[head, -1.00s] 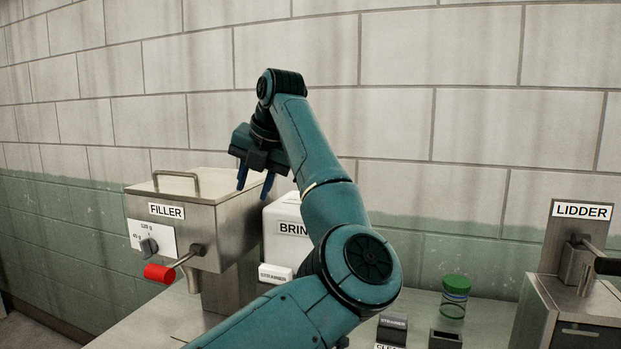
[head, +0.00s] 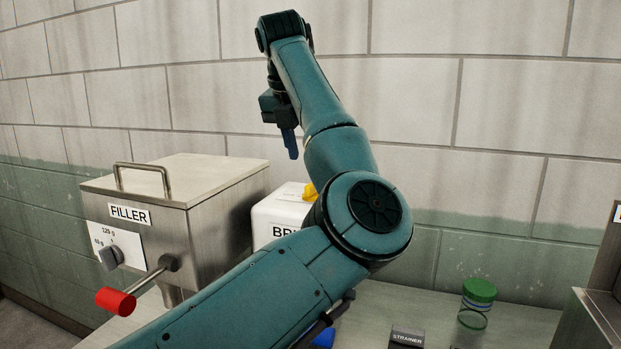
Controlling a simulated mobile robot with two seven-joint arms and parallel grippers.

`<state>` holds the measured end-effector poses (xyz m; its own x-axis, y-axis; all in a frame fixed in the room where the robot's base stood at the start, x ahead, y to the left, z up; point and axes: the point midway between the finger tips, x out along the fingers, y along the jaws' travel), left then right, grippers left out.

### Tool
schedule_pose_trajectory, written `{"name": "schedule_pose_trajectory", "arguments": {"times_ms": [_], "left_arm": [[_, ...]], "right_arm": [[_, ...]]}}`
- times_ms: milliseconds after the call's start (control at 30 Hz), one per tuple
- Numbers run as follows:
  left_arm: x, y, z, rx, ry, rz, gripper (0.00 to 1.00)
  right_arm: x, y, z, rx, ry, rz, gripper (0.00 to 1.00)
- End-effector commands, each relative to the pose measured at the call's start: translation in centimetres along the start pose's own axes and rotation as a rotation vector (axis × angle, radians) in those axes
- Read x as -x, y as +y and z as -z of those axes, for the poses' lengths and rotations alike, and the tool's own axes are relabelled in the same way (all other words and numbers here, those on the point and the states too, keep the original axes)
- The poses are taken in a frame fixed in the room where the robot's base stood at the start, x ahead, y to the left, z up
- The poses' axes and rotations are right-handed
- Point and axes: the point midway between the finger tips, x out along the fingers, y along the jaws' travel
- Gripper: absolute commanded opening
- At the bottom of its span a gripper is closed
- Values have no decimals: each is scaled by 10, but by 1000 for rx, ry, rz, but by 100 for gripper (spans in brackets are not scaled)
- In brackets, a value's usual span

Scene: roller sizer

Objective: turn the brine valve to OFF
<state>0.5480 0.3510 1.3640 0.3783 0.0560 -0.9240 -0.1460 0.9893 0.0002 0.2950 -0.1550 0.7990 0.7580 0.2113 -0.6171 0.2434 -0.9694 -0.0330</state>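The white brine tank (head: 277,213) stands right of the filler, its label partly covered by my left arm. A yellow knob (head: 310,191), apparently the brine valve, sits on top at the tank's right side, partly hidden by my arm. Its setting cannot be read. My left gripper (head: 289,145) points down in the air above the tank, apart from the knob. Its fingers overlap in this view, so their gap does not show; nothing is seen in them. My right gripper does not show clearly.
The steel filler (head: 215,215) with its red-handled lever (head: 116,301) stands at left. A green-lidded jar (head: 478,300) and the strainer block (head: 406,337) are on the counter (head: 535,325) at right. A blue piece (head: 323,338) shows under my arm, unclear what.

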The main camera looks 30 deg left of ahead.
Motion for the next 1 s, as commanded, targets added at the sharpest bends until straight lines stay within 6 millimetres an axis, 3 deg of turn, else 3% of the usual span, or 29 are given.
{"name": "schedule_pose_trajectory", "arguments": {"times_ms": [200,400,800,1000], "left_arm": [[-44,0,0,1,3,0,34],[-67,0,0,1,1,-1,34],[-75,0,0,2,-1,-1,33],[-74,0,0,2,-1,-1,16]], "right_arm": [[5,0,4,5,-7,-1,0],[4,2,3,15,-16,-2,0],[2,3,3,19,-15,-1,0],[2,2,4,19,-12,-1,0]]}}
